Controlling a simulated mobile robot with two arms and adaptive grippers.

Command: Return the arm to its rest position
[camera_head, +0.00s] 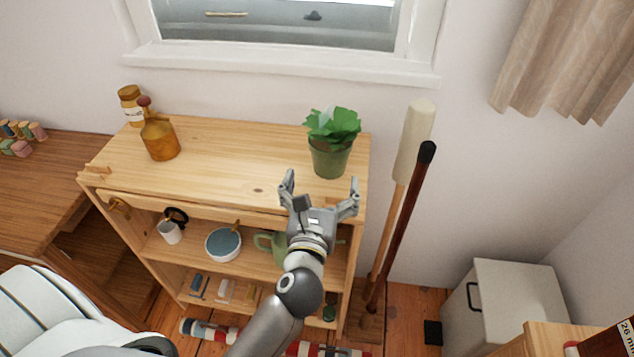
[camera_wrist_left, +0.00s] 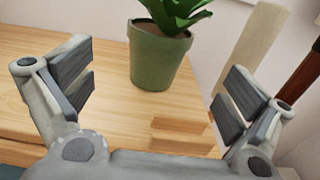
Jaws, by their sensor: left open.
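My left gripper (camera_head: 320,190) is open and empty. In the head view it is over the front edge of a wooden shelf unit (camera_head: 240,180), just in front of a green potted plant (camera_head: 331,160). In the left wrist view the open fingers (camera_wrist_left: 155,95) stand on either side of the view, with the plant pot (camera_wrist_left: 158,58) upright on the shelf top beyond them, apart from the fingers. My arm hides part of the lower shelves. My right gripper is not in view.
An amber bottle (camera_head: 160,138) and a jar (camera_head: 131,104) stand on the top's left. A mug (camera_head: 170,232) and bowl (camera_head: 223,244) sit on the shelf below. Two long-handled tools (camera_head: 402,210) lean right of the unit. A white cabinet (camera_head: 510,305) stands farther right.

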